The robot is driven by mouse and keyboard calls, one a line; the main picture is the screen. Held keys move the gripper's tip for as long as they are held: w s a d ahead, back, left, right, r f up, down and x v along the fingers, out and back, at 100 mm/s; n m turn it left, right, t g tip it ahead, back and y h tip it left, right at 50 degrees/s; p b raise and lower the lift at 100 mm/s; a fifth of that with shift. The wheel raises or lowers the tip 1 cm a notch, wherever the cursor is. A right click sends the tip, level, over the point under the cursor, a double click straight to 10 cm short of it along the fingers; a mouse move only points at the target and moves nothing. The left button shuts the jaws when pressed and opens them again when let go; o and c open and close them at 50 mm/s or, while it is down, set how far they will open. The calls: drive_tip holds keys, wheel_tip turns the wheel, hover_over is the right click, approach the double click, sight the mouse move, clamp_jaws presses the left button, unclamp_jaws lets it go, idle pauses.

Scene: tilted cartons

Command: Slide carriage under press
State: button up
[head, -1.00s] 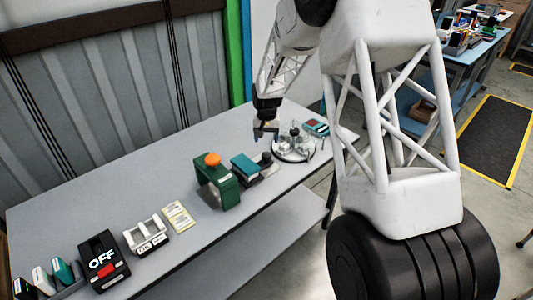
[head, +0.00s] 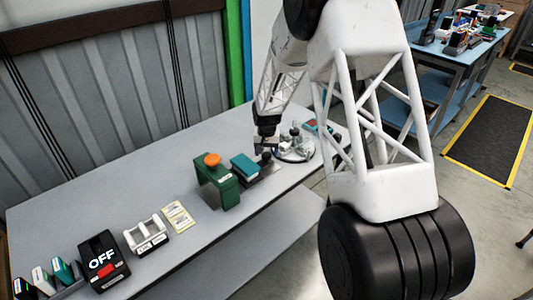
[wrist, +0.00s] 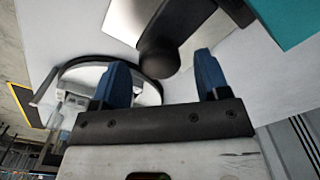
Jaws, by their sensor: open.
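The green press (head: 218,185) with its orange button (head: 212,159) stands on the grey bench. Right of it is the carriage, a teal block (head: 244,166) on a metal plate with a dark round knob (head: 266,160) at its right end. My gripper (head: 265,149) is at the knob, seemingly just above it. In the wrist view my gripper (wrist: 163,72) is open, its blue fingers apart. The knob (wrist: 158,57) appears between the fingertips, with a gap to each. The metal plate (wrist: 178,18) and teal block (wrist: 288,20) lie beyond. I cannot tell the exact height.
Left of the press are yellow labels (head: 178,216), a white holder (head: 148,238) and an OFF switch box (head: 103,262).

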sight(249, 160)
drive_tip(key=shift+f, duration=0.35)
clamp_jaws()
drive_tip(key=s+a, duration=0.6)
drive_tip(key=shift+s+a, duration=0.15)
idle(0.3)
unclamp_jaws()
drive_tip(key=shift+r, duration=3.9)
